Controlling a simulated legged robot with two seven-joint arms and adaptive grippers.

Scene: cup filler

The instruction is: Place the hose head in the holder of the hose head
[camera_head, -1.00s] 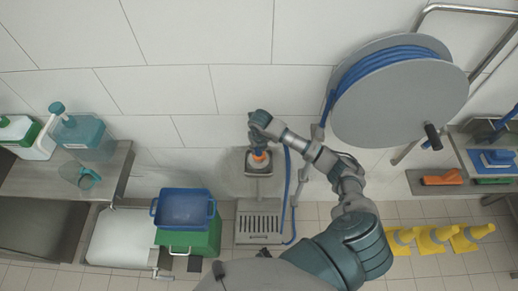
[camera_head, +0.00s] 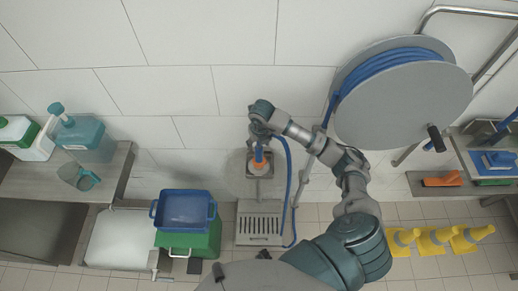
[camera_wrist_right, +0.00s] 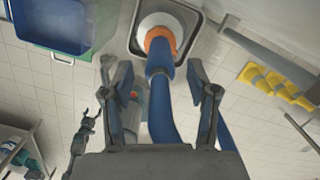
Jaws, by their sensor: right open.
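The hose head, blue with an orange ring (camera_wrist_right: 160,38), has its end at the white round part of the metal holder (camera_wrist_right: 137,30) in the right wrist view. In the head view the hose head (camera_head: 259,156) is upright over the holder (camera_head: 250,188) on the small stand by the wall. My right gripper (camera_wrist_right: 158,72) is open, one finger on each side of the blue hose, apart from it. It also shows in the head view (camera_head: 260,138) above the hose head. How deep the head sits is hard to tell. My left gripper is not in view.
The blue hose (camera_head: 287,180) loops down right of the stand. A large hose reel (camera_head: 410,105) hangs on the wall to the right. A blue tub (camera_head: 184,208) on a green box stands left of the holder.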

